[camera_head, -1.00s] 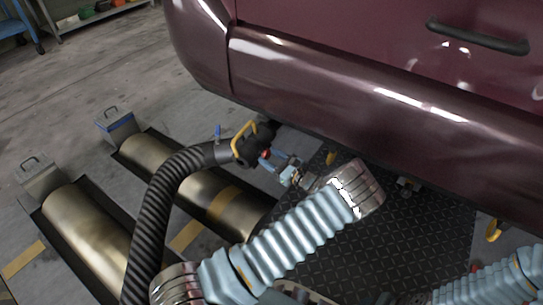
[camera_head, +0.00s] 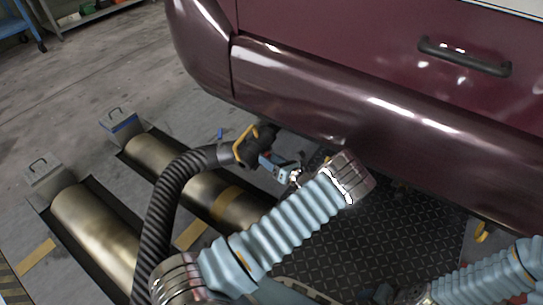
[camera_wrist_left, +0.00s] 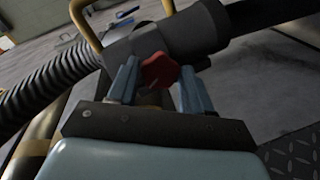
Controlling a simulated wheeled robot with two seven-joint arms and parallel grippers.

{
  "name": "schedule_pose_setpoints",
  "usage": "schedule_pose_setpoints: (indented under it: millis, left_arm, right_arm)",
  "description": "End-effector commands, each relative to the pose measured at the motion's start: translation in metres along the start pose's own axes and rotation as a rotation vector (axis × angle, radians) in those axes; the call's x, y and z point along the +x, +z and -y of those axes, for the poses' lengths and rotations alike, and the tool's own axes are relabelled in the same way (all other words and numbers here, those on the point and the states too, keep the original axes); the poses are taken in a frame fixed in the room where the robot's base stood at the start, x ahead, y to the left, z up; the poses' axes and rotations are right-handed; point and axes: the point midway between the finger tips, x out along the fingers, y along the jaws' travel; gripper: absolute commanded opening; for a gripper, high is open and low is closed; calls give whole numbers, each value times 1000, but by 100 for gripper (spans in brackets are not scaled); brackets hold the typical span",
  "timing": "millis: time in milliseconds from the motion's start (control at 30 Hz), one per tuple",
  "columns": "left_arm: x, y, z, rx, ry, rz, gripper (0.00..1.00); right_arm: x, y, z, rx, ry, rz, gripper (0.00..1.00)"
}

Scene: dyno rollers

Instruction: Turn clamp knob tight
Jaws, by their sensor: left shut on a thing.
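The clamp knob (camera_wrist_left: 159,70) is red and lobed, on the side of a dark hose nozzle (camera_wrist_left: 205,32) in the left wrist view. My left gripper (camera_wrist_left: 154,82) has its two blue fingers on either side of the knob and is shut on it. In the head view the nozzle (camera_head: 252,147), with a yellow handle (camera_head: 243,139), sits at the end of a black ribbed hose (camera_head: 160,215) under the car's edge. My left gripper (camera_head: 277,166) reaches it from the right. The knob is mostly hidden there. My right gripper is not in view.
The maroon car (camera_head: 330,95) overhangs the nozzle closely. Two metal rollers (camera_head: 95,225) lie in floor pits at left. A dark tread plate (camera_head: 400,235) lies under my arms. A shelf (camera_head: 85,18) stands far left; the floor before it is clear.

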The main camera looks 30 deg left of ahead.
Motion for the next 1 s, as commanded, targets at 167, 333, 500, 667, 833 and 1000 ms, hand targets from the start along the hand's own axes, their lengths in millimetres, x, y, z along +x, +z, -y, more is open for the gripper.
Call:
schedule_pose_setpoints:
  millis: [167, 333, 500, 667, 833, 1000]
  left_arm:
    - [-1, -1, 0, 40, -5, -10, 19]
    - [-1, -1, 0, 51, -6, -12, 19]
    - [-1, -2, 0, 51, -6, -13, 19]
    - [-2, -2, 0, 50, -6, -12, 57]
    - [-1, -1, 0, 50, -6, -11, 74]
    - [-1, 0, 0, 49, -6, -11, 74]
  right_arm:
    - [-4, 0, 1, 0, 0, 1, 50]
    - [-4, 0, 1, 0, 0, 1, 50]
    - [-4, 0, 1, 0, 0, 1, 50]
    - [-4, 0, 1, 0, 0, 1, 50]
    - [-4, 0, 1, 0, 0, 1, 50]
    - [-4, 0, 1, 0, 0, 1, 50]
